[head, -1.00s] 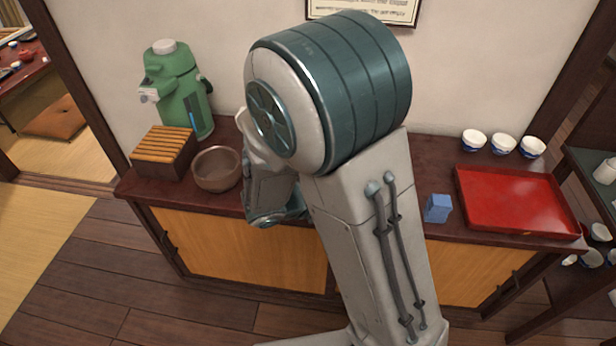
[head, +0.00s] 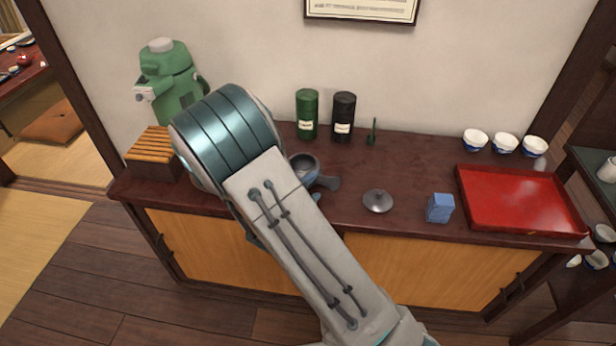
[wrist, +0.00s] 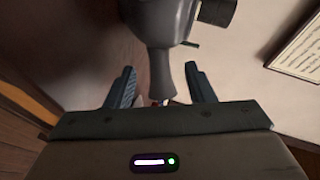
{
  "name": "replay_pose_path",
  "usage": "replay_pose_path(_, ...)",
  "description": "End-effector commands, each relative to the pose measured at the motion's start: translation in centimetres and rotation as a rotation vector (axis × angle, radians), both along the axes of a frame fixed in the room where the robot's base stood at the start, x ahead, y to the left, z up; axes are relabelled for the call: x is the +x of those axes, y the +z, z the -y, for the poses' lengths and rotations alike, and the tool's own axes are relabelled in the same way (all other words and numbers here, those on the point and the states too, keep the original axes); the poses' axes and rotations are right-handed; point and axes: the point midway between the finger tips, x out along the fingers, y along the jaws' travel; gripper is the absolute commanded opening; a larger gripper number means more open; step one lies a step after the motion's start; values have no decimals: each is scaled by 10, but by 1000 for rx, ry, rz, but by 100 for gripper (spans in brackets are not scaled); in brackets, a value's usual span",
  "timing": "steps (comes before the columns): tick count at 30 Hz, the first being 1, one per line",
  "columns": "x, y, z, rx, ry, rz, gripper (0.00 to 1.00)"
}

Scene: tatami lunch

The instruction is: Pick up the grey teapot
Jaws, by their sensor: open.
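The grey teapot (head: 304,164) stands open-topped on the dark red counter, partly hidden by my arm in the head view. Its side handle (head: 327,183) points to the lower right. A round grey lid (head: 378,201) lies apart on the counter. In the wrist view the teapot body (wrist: 165,18) is at the top, cut off by the frame edge. Its handle (wrist: 161,78) extends down between my two fingers. My gripper (wrist: 158,74) is open around the handle, with a visible gap on each side. In the head view my gripper is mostly hidden behind my arm.
Green (head: 307,115) and black (head: 343,118) canisters stand behind the teapot, beside a small dark green item (head: 372,132). A blue box (head: 440,208) and red tray (head: 525,203) are right. A slatted box (head: 150,152) and green dispenser (head: 172,85) are left. The counter between lid and canisters is clear.

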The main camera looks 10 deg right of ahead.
Motion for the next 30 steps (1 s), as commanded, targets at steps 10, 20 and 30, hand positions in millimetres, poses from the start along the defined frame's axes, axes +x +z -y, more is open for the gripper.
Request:
replay_pose_path(10, 26, -11, 31, 1, -4, 1, 49)
replay_pose_path(20, 38, -14, 39, 2, 0, 1, 49)
replay_pose_path(30, 38, -13, 39, 2, -1, 3, 0)
